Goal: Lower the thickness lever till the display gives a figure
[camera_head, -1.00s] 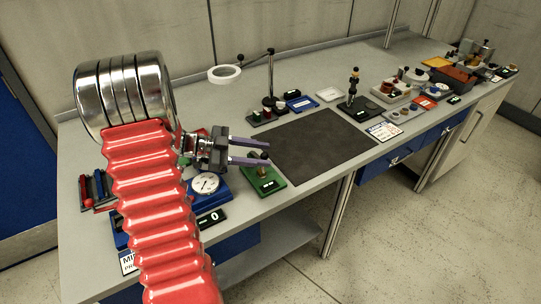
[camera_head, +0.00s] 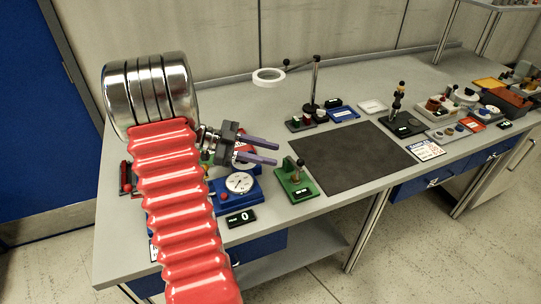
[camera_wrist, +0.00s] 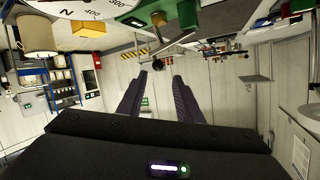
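A green device (camera_head: 296,183) stands on the bench near its front edge. It has a lever with a black knob (camera_head: 300,162) on top and a small display on its front, whose text I cannot read for sure. I take it for the thickness gauge. The device also shows at the top of the wrist view (camera_wrist: 133,18), with a black knob at its lever end. My gripper (camera_head: 276,154) is open and empty, its two purple fingers apart. In the head view it is left of and above the green device, not touching the lever. The fingers also show in the wrist view (camera_wrist: 160,78).
A blue unit with a white dial (camera_head: 240,182) stands left of the green device, a display reading 0 (camera_head: 241,217) before it. A dark mat (camera_head: 350,158) lies clear to the right. A ring on a stand (camera_head: 269,76) is behind. Several small devices are farther right.

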